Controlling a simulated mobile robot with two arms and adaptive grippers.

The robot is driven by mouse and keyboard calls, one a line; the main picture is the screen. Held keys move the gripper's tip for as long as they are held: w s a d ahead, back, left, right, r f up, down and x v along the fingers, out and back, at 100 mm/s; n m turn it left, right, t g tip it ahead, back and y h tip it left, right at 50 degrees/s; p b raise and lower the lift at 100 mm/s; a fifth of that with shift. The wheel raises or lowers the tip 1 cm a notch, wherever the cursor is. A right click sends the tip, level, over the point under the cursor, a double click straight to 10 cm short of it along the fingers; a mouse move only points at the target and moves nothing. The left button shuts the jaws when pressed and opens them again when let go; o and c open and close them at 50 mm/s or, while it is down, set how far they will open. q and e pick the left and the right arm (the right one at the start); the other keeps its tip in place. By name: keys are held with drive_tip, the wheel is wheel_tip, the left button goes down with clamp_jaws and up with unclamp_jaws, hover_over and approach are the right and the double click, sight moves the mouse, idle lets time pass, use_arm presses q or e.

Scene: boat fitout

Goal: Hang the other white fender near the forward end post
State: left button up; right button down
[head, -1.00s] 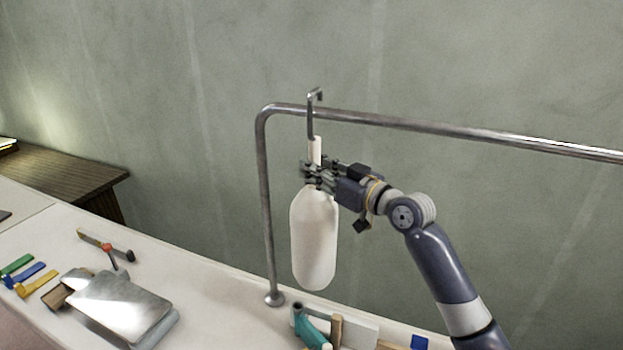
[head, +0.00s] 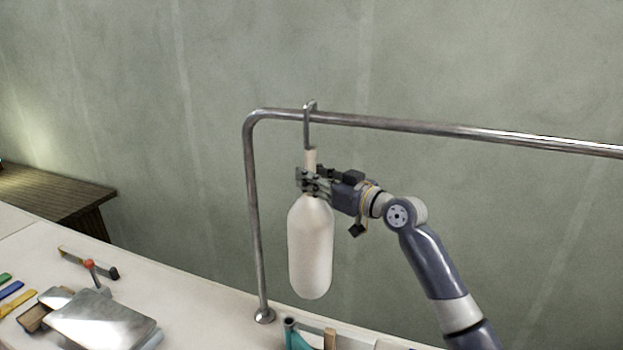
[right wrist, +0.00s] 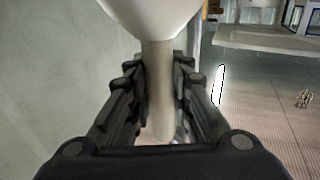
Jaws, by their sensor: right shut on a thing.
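A white fender (head: 310,248) hangs upright in the head view, just right of the end post (head: 255,220) of a steel rail (head: 420,124). My right gripper (head: 308,182) is shut on the fender's narrow neck. A metal hook (head: 307,125) rises from the neck, and its bent top is at the rail, seemingly over it. Whether it bears the weight I cannot tell. In the right wrist view the neck (right wrist: 157,85) stands between the fingers of my right gripper (right wrist: 157,90), with the wide body above it in the picture. My left gripper is not in view.
The white counter (head: 200,300) below holds a metal plate-like object (head: 105,320), a red-knobbed tool (head: 90,268), colored strips (head: 15,300) and a teal tool (head: 295,335). A dark wooden bench (head: 50,195) is at left. The rail to the right is clear.

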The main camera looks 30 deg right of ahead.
drive_tip(key=shift+f, duration=0.1)
idle(0.3)
drive_tip(key=c, duration=1.4)
unclamp_jaws()
drive_tip(key=shift+o, duration=0.2)
drive_tip(key=shift+f, duration=0.2)
drive_tip(key=v, duration=1.2)
drive_tip(key=shift+r, duration=0.15)
